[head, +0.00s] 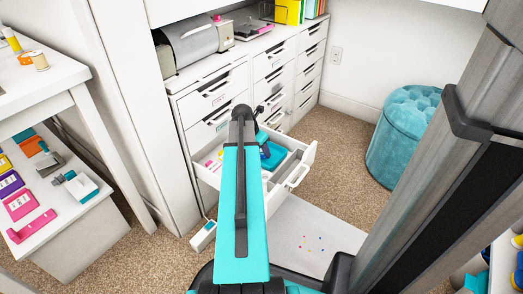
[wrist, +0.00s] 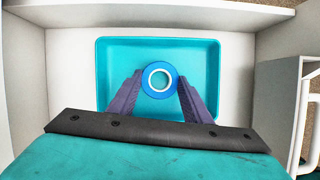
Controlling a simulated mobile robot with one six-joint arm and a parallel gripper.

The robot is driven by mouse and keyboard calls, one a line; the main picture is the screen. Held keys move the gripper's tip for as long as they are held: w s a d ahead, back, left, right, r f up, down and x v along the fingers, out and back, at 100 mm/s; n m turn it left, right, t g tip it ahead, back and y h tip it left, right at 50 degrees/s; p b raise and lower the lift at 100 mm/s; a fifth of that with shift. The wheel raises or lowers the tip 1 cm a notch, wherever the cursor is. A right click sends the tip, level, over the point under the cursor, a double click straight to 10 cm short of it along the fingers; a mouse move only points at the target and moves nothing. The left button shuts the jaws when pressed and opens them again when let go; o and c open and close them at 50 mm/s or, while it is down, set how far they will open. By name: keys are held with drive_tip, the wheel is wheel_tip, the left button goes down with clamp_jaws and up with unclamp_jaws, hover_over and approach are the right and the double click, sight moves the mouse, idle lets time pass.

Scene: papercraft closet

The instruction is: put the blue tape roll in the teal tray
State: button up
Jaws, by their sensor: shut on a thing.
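The blue tape roll (wrist: 160,65) is a blue ring with a white core, seen in the middle of the wrist view. My gripper (wrist: 160,86) is shut on it, with one purple-grey finger on each side. The roll shows over the floor of the teal tray (wrist: 115,62); its height above that floor is hard to tell. The tray is a shallow rounded rectangle lying in an open white drawer. In the head view a part of the tray (head: 274,155) shows to the right of my arm, which hides the fingers.
The open drawer (head: 305,165) belongs to a white cabinet and has other compartments. White drawer walls surround the tray closely. A teal tufted stool (head: 404,135) stands at the right. A white desk (head: 50,80) and a low cabinet with craft tools (head: 30,190) stand at the left.

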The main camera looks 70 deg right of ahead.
drive_tip(key=shift+f, duration=0.1)
drive_tip(key=o, duration=1)
drive_tip(key=p+v, duration=0.5)
drive_tip(key=v, duration=0.7)
idle(0.5)
